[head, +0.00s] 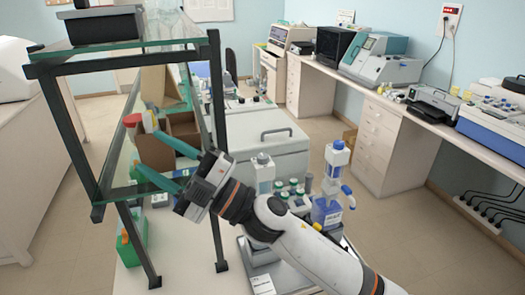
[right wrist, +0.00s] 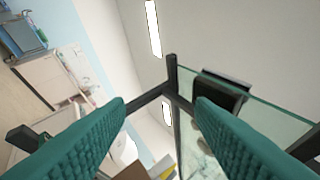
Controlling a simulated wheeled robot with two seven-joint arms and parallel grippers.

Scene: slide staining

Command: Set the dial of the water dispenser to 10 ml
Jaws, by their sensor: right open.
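A bottle-top dispenser (head: 335,185) with a white head and blue parts stands on the bench, right of my right forearm. A second similar white-topped dispenser (head: 263,172) stands to its left, partly hidden behind my arm. I cannot tell which holds water, and the dials are too small to read. My right gripper (head: 146,149) is open and empty, with its teal fingers spread at the shelf frame, well left of both dispensers. Its fingers also show in the right wrist view (right wrist: 160,128), pointing toward the shelf. My left gripper is not in view.
A dark metal shelf frame (head: 216,120) with glass shelves stands close around my right gripper. A brown cardboard box (head: 182,128) and a red-capped bottle (head: 132,121) are behind the fingers. Several green-capped bottles (head: 293,190) stand between the dispensers. A lidded grey unit (head: 268,140) is behind.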

